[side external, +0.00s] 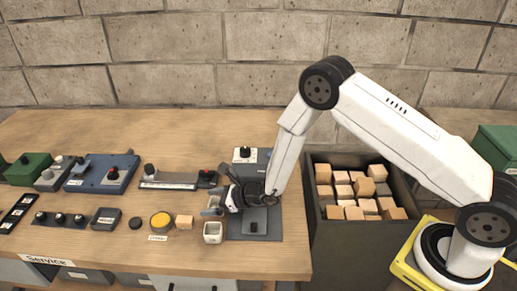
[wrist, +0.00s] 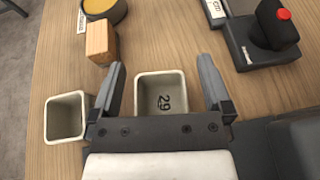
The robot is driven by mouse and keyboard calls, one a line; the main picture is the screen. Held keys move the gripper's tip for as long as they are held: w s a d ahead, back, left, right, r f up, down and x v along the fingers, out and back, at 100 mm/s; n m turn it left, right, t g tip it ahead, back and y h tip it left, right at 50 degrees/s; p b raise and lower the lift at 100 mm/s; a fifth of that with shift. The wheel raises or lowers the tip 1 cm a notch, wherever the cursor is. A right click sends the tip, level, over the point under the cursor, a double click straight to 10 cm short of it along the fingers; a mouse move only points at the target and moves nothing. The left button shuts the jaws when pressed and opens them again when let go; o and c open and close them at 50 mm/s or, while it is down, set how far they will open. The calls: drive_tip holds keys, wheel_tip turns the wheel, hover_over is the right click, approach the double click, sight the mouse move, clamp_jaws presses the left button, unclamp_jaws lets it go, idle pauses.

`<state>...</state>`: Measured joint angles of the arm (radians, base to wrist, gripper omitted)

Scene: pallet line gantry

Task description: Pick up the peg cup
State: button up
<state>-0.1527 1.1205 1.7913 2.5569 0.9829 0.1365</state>
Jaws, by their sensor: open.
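Two pale square cups stand on the wooden table, and I cannot tell which is the peg cup. One cup (wrist: 148,80), with a dark "29" on its inside floor, lies between the fingers of my gripper (wrist: 162,68) in the wrist view. The other cup (wrist: 65,138) stands just left of the left finger. In the side view this second cup (side external: 213,238) stands in front of my gripper (side external: 211,207), which mostly hides the first cup. My gripper is open, pointing down, one finger either side of the numbered cup. Finger contact cannot be judged. Both cups look empty.
A wooden block (side external: 184,222) and a round yellow-topped item (side external: 160,220) stand left of the cups. A red-button device (wrist: 262,40) is close to the right finger. A dark bin (side external: 390,240) of wooden blocks stands right of the table.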

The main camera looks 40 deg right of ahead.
idle(0.4)
clamp_jaws()
drive_tip(key=shift+r, duration=0.15)
drive_tip(key=shift+r, duration=0.7)
drive_tip(key=s+d+r, duration=0.3)
drive_tip(key=s+r, duration=0.8)
drive_tip(key=s, duration=0.2)
drive_tip(key=shift+s+d+r, duration=0.15)
drive_tip(key=shift+s+d, duration=0.05)
drive_tip(key=shift+s, duration=0.1)
